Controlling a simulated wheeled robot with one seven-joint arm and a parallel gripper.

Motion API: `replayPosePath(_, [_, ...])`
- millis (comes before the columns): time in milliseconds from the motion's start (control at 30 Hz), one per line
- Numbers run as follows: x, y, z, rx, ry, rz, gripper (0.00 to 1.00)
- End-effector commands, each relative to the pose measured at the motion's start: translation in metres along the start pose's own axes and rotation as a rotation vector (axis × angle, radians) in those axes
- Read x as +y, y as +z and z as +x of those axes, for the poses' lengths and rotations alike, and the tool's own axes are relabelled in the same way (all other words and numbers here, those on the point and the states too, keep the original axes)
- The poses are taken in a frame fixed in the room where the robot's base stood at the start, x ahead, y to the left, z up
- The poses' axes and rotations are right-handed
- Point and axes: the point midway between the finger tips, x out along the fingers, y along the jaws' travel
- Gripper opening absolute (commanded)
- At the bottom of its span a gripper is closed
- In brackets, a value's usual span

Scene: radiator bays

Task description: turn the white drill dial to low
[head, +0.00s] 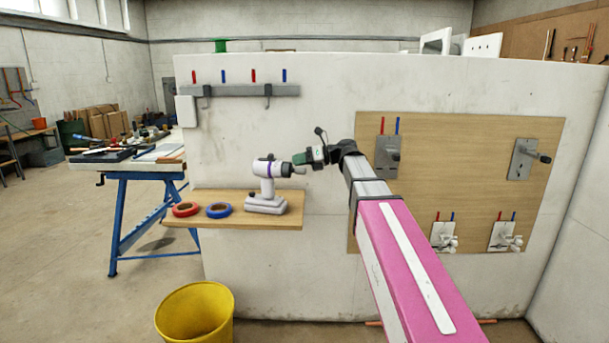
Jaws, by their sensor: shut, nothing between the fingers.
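A white drill (267,186) stands upright on its base on a wooden shelf (246,221) fixed to the white wall. Its grey chuck points right. A thin purple band (270,159) shows on its upper body; the dial and its setting are too small to make out. My gripper (298,159) reaches in from the right, just above the chuck in the picture. Its fingers are together with nothing held. I cannot tell whether it touches the drill.
A red tape roll (186,209) and a blue tape roll (218,210) lie left of the drill. A hook rail (239,90) is above. A wooden panel with valves (470,135) is at right. A yellow bucket (195,311) stands on the floor below.

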Motion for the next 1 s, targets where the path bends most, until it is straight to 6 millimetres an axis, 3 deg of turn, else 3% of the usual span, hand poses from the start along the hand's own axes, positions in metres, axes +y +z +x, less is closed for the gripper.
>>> replayPosePath(1000, [0.005, -0.01, 0.0027, 0.002, 0.001, 0.0, 0.0])
